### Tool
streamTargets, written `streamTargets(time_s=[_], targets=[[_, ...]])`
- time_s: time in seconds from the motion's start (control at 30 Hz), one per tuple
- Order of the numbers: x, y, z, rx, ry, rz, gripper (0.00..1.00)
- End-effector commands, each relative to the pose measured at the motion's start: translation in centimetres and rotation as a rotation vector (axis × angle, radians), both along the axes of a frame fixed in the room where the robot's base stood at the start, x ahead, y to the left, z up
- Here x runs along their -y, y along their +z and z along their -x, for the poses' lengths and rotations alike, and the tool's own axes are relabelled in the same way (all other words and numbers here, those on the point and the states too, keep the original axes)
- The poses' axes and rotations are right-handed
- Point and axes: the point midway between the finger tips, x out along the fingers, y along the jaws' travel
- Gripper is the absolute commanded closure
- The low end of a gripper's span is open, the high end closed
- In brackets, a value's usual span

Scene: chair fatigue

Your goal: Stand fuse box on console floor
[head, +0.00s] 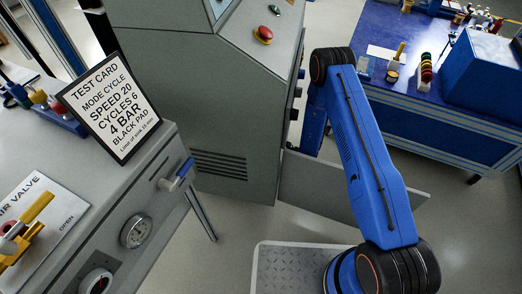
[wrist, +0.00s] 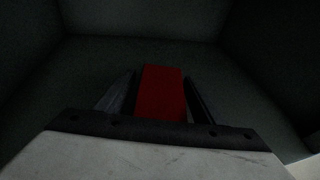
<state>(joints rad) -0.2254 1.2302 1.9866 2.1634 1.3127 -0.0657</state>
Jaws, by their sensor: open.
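In the wrist view, a red block (wrist: 162,88), which I take for the fuse box, stands between the two dark fingers of my gripper (wrist: 160,80). The fingers are apart, with a narrow dark gap beside the block on the right. The lower end of the block is hidden behind the gripper's front edge, and I cannot tell whether it touches the surface below. Dark walls of the console interior (wrist: 70,75) surround it. In the head view the grey console (head: 225,105) stands at the centre; its inside, the fuse box and my gripper are hidden there.
A grey panel (head: 325,188) sticks out low beside the console, behind my arm. A grey bench with a test card (head: 110,105) and gauge (head: 136,230) is at left. A blue workbench (head: 440,128) is at right. A metal plate (head: 285,270) lies on the floor in front.

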Motion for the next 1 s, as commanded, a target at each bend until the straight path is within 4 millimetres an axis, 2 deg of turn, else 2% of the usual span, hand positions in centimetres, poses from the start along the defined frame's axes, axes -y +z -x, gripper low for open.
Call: streamTargets(time_s=[0.07,0.17,0.5,0.7,1.0], targets=[[0.0,0.3,0.0,0.000,0.000,0.000,0.38],[1.0,0.5,0.3,-0.001,-0.003,0.001,0.38],[6.7,2.4,2.3,-0.001,-0.003,0.000,0.38],[9.4,3.3,3.3,0.000,-0.003,0.000,0.38],[10.8,3.8,3.9,0.000,-0.001,0.000,0.38]])
